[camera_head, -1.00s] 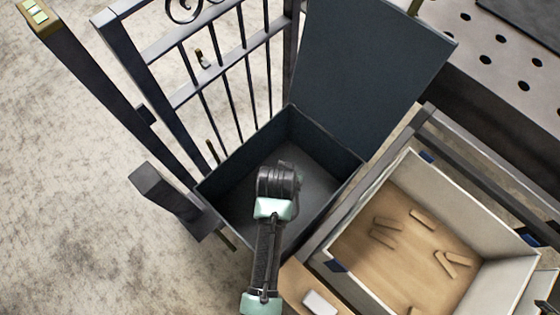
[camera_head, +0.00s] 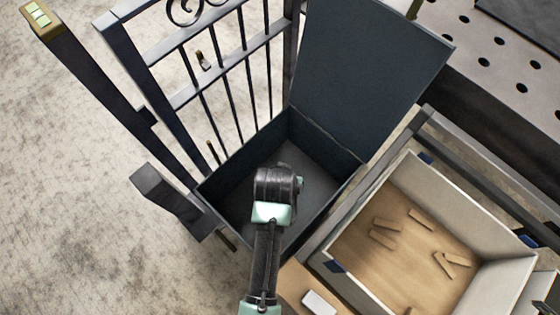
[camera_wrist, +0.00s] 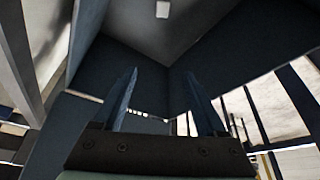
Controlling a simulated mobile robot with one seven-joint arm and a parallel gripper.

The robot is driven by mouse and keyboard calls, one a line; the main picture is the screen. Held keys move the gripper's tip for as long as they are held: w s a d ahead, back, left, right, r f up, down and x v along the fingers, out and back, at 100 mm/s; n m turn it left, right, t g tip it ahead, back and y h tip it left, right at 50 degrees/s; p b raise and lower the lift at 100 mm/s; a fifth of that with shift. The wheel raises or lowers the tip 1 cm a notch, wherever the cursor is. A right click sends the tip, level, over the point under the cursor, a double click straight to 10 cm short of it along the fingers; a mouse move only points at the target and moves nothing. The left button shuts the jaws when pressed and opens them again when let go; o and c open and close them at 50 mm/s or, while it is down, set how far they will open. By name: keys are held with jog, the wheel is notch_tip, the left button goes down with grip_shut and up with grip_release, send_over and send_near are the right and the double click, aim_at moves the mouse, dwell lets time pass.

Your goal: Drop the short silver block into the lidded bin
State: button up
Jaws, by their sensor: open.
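The dark bin (camera_head: 330,147) stands open at the centre of the head view, its lid (camera_head: 370,70) tilted up at the back. My arm reaches over the bin and hides part of its inside. My gripper (camera_wrist: 160,75) shows in the wrist view with its two fingers apart and nothing between them. A small pale block (camera_wrist: 162,9) lies on the grey bin floor at the top of the wrist view, apart from the fingers. It looks like the short silver block, but is too small to be sure. My arm hides it in the head view.
A dark barred gate (camera_head: 225,75) stands left of the bin. A pale-walled tray (camera_head: 395,172) with several wooden pieces is at right. A whitish block-like thing (camera_head: 319,303) sits on the wooden ledge at the bottom. A perforated surface (camera_head: 500,60) is at top right.

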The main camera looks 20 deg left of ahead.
jog(key=p+v, duration=0.2)
jog(key=v, duration=0.8)
jog(key=shift+r, duration=0.15)
jog(key=shift+s, duration=0.15)
